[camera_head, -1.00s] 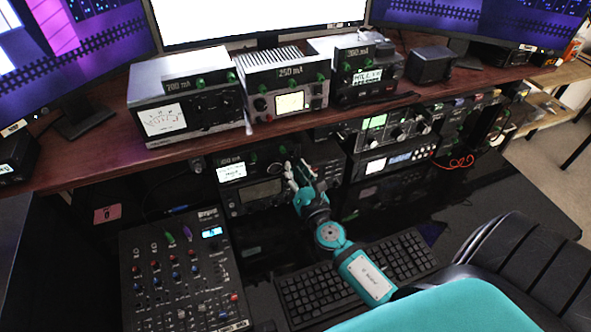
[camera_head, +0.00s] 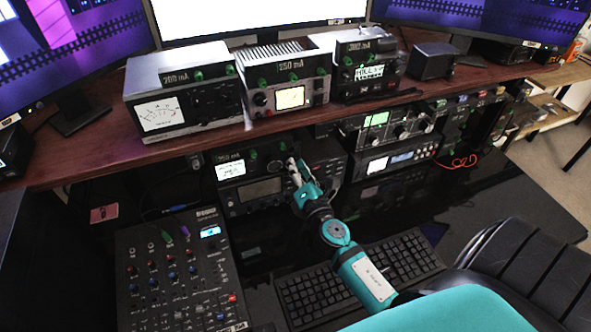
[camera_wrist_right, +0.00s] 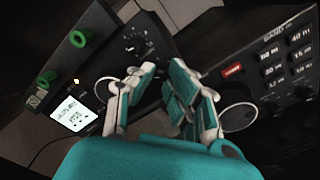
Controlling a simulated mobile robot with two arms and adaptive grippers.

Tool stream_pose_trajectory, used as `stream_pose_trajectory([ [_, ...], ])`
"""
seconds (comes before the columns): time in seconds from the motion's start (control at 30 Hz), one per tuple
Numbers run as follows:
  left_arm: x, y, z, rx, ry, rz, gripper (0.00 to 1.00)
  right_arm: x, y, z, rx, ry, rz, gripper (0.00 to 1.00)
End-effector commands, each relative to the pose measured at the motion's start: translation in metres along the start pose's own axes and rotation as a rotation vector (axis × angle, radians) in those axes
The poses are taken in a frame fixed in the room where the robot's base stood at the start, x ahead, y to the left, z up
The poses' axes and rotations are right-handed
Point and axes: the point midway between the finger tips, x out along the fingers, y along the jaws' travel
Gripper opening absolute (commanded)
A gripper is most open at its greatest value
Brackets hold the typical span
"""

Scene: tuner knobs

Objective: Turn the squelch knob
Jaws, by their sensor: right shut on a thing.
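My right gripper (camera_head: 292,168) is at the front of a lower radio unit below the desk shelf. In the right wrist view my gripper (camera_wrist_right: 163,72) has its fingers close together over the dark panel, shut on a small knob that the fingers hide. The lower radio (camera_head: 264,190) has a dark front and a grey display. Above it is a meter unit with a lit white meter (camera_head: 231,169) and green knobs (camera_head: 252,154); two green knobs (camera_wrist_right: 78,38) show in the wrist view. I cannot read which knob is marked squelch. My left gripper is not in view.
A second dark panel with buttons (camera_wrist_right: 272,72) and a large round dial (camera_wrist_right: 238,107) lies close right of my fingers in the wrist view. A mixer (camera_head: 180,270) and keyboard (camera_head: 310,295) are below. A chair (camera_head: 520,265) is at the right.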

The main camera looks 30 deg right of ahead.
Motion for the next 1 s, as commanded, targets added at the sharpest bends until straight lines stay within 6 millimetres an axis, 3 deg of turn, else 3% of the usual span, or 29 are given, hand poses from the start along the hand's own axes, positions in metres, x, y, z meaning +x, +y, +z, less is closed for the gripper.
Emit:
stream_pose_trajectory([
  [0.1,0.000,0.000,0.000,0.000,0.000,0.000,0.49,0.000,-0.001,-0.001,-0.002,0.001,-0.002,0.00],
  [0.13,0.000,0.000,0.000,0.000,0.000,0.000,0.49,0.000,-0.001,-0.001,-0.003,0.001,-0.002,0.18],
  [0.2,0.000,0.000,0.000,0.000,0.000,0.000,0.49,0.000,-0.001,-0.001,-0.003,0.001,-0.002,0.24],
  [0.53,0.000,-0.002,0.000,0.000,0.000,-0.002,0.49,-0.006,-0.001,-0.001,-0.003,0.001,-0.002,0.24],
  [0.8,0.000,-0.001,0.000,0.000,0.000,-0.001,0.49,-0.049,-0.002,-0.001,-0.001,0.000,-0.007,0.24],
  [1.0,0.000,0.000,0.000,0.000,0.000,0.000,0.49,-0.064,0.000,0.001,0.001,-0.005,0.001,0.24],
])
